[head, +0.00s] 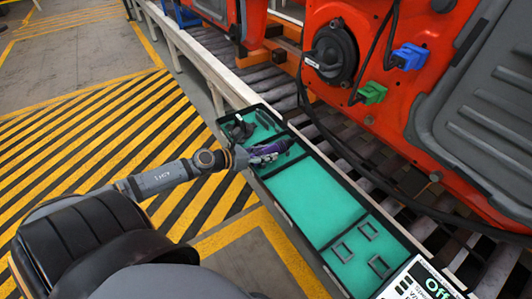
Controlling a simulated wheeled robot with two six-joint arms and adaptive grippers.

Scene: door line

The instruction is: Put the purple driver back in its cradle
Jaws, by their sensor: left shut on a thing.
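My left gripper (272,153) reaches in from the left, low over the far half of a long black-rimmed tray with teal lining. It is shut on the purple driver (266,148), which shows only as a small purple patch between the dark fingers. Most of the driver is hidden by the gripper. Whether it touches the tray lining I cannot tell. A dark holder-like shape (240,129) stands in the tray's far end. Dark rectangular frames (343,252) lie in the near end. Which of these is the cradle I cannot tell. My right gripper is not in view.
The tray (315,170) lies along a roller conveyor (275,84) with a pale side rail. An orange-red door panel (380,110) with hanging cables and blue and green connectors stands at right. A display (420,281) sits at the tray's near end. Yellow-black floor is open at left.

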